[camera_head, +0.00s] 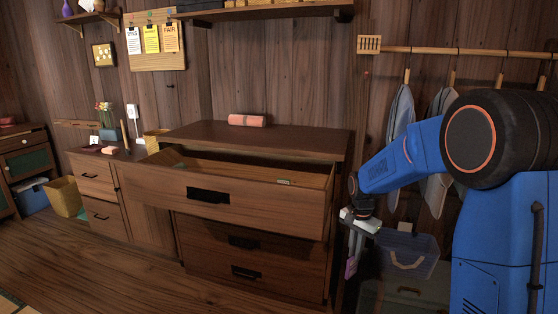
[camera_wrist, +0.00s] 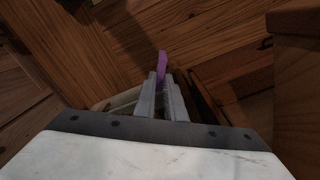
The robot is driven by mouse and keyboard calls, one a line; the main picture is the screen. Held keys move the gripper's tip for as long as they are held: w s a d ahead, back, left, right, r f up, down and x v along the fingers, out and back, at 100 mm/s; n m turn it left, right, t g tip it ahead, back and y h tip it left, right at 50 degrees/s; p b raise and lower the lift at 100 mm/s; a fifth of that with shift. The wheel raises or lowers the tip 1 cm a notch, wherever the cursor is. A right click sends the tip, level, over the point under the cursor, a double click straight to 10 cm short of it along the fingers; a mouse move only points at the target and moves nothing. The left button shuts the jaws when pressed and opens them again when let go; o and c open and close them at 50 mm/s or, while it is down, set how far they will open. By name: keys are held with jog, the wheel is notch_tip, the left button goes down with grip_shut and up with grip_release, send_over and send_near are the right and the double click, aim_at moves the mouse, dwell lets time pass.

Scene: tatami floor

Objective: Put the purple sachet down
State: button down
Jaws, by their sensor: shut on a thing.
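The purple sachet (camera_head: 351,268) hangs below my gripper (camera_head: 355,246) in the head view, just right of the wooden dresser. My gripper points down and is shut on it. In the wrist view the purple sachet (camera_wrist: 163,64) sticks out past the fingertips of my gripper (camera_wrist: 165,85), over the wooden floor. Part of the sachet is hidden between the fingers. The surface right under the sachet is dark and hard to make out.
The dresser's top drawer (camera_head: 240,198) is pulled open. A pink roll (camera_head: 247,120) lies on the dresser top (camera_head: 190,133). A blue-grey handled container (camera_head: 407,264) stands right of my gripper. The floor (camera_head: 120,277) at front left is clear.

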jog(key=w+d+f+n, duration=0.1)
jog(key=f+n, duration=0.4)
jog(key=f, duration=1)
jog(key=w+d+f+n, duration=0.2)
jog(key=f+n, duration=0.3)
jog(key=f, duration=1.1)
jog(key=shift+w, duration=0.25)
jog(key=shift+d, duration=0.1)
